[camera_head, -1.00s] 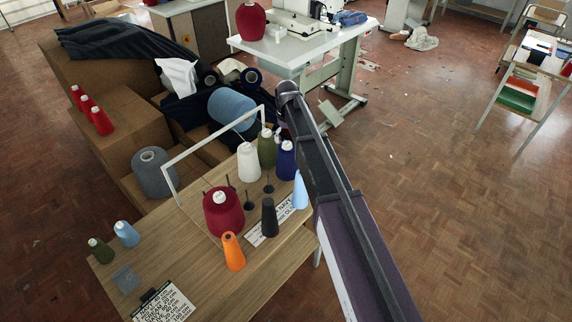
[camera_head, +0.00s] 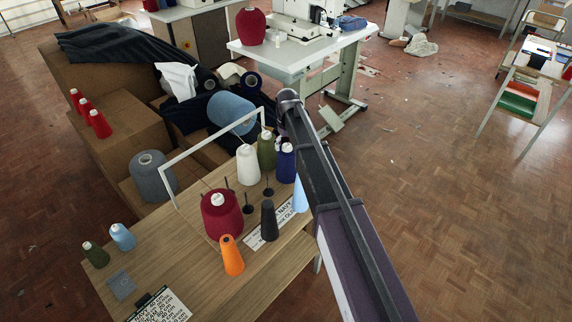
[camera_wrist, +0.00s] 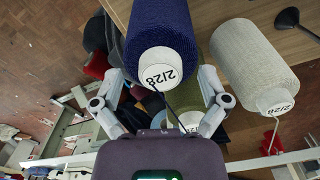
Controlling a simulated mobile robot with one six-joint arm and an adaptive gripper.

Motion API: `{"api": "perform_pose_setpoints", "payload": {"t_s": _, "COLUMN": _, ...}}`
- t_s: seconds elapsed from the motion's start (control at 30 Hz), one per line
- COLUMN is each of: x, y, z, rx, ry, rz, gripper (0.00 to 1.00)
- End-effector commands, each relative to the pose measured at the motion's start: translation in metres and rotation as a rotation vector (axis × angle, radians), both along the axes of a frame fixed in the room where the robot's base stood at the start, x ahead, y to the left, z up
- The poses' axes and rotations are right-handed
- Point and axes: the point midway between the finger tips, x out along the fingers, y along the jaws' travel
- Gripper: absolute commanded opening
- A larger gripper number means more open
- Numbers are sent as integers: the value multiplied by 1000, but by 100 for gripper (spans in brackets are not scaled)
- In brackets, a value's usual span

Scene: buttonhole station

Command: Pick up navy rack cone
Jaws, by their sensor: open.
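The navy rack cone (camera_head: 286,163) stands upright on the wooden table's rack, partly behind my arm in the head view. In the wrist view the navy cone (camera_wrist: 160,35) is large and close, its "2/28" label end facing the camera. My gripper (camera_wrist: 158,92) is open, its fingers apart with the labelled end of the navy cone seen between them; I cannot tell whether they touch it. In the head view my gripper is hidden behind the arm.
A white cone (camera_head: 247,165) and an olive cone (camera_head: 266,152) stand close to the navy one. A light blue cone (camera_head: 299,196) is in front, beside my arm. A white frame (camera_head: 212,143) rises behind the rack. Open floor lies to the right.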

Motion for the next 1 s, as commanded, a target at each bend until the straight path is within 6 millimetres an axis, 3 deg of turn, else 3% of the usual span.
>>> {"api": "perform_pose_setpoints", "payload": {"t_s": 0.1, "x": 0, "y": 0, "z": 0, "rx": 0, "ry": 0, "rz": 0, "gripper": 91}}
{"api": "perform_pose_setpoints", "payload": {"t_s": 0.4, "x": 0, "y": 0, "z": 0, "rx": 0, "ry": 0, "rz": 0, "gripper": 2}}
{"api": "perform_pose_setpoints", "payload": {"t_s": 1.0, "x": 0, "y": 0, "z": 9, "rx": 0, "ry": 0, "rz": 0, "gripper": 0}}
